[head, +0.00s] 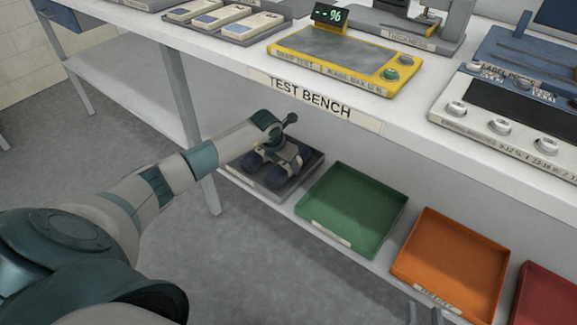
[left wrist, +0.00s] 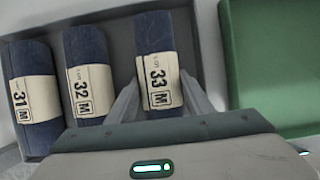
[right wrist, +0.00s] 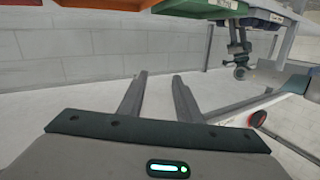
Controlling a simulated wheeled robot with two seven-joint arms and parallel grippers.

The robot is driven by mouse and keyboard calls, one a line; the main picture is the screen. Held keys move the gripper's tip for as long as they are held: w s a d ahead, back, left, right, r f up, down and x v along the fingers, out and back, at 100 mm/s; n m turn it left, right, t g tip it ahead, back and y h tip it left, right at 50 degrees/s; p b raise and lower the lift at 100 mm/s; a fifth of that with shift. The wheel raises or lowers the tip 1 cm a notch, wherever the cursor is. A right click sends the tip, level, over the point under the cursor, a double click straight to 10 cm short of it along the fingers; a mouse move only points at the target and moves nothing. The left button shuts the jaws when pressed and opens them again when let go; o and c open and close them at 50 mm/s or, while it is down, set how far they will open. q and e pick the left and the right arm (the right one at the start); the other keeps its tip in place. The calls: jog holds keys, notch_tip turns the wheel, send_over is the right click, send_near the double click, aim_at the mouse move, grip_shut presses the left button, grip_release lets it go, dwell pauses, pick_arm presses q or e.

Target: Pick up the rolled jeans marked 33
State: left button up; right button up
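The rolled jeans marked 33 (left wrist: 158,55) are a dark blue roll with a cream label, lying at the right end of a grey tray (left wrist: 112,20). In the left wrist view, my left gripper (left wrist: 160,82) is open, with one finger on each side of the roll's near part. The fingers are very close to its sides; I cannot tell whether they touch. In the head view, my left gripper (head: 285,153) is low over the tray and partly hides the rolls. My right gripper (right wrist: 160,75) is open and empty, away from the tray.
Rolls marked 32 (left wrist: 86,60) and 31 (left wrist: 30,90) lie left of roll 33. A green tray (head: 352,205) and an orange tray (head: 450,260) stand to the right on the lower shelf. The test bench top (head: 230,62) overhangs the shelf.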

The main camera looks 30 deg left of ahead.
pick_arm(q)
jog(key=shift+c, duration=1.2)
jog(key=shift+r, duration=0.1)
